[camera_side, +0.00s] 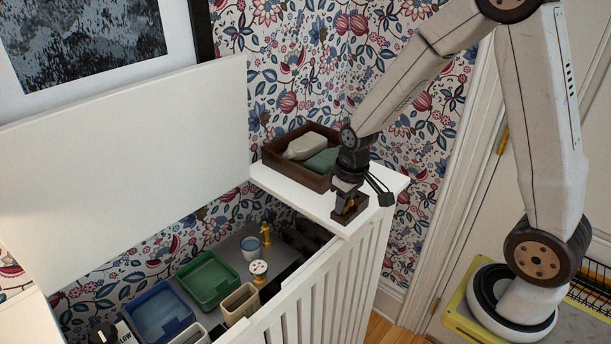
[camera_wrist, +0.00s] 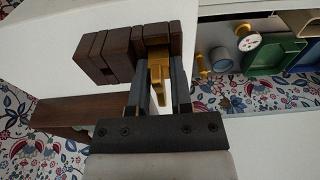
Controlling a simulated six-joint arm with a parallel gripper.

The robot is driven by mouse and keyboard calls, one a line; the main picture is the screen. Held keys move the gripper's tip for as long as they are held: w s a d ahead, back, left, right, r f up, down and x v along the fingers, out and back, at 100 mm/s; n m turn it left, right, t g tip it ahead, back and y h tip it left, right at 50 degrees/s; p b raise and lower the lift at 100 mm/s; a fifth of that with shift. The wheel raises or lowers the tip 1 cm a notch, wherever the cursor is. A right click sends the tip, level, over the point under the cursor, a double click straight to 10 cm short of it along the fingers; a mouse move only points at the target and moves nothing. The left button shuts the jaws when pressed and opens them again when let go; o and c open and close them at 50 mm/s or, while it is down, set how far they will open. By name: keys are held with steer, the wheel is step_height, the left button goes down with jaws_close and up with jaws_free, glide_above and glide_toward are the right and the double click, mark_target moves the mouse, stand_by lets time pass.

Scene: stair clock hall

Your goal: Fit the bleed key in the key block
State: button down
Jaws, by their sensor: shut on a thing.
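The bleed key (camera_wrist: 158,72) is a brass-coloured piece held between the two fingers of my gripper (camera_wrist: 153,98). In the side view my gripper (camera_side: 348,196) points down over the key block, and a bit of brass shows there. The key block (camera_wrist: 112,52) is dark brown wood with several slots, on the white top near its front corner; it also shows in the side view (camera_side: 360,205). The key's far end is at the block's right part in the wrist view. I cannot tell how deep it sits in a slot, as the fingers and block hide part of it.
A brown wooden tray (camera_side: 274,163) with a pale bottle (camera_side: 305,147) and a green item stands behind the block on the white top (camera_side: 295,195). Below left, an open slatted cabinet holds a green bin (camera_side: 208,278), a blue bin (camera_side: 160,315) and a cup (camera_side: 251,248).

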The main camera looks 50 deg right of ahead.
steer(key=shift+f, duration=0.1)
steer(key=shift+c, duration=2.2)
jaws_free()
steer(key=shift+s+r, duration=0.25)
steer(key=shift+r, duration=1.7)
steer(key=shift+s+r, duration=0.2)
steer(key=shift+r, duration=1.75)
steer(key=s+a+f+t, duration=0.1)
steer(key=s+a+f, duration=0.3)
steer(key=s, duration=0.3)
steer(key=shift+a, duration=0.5)
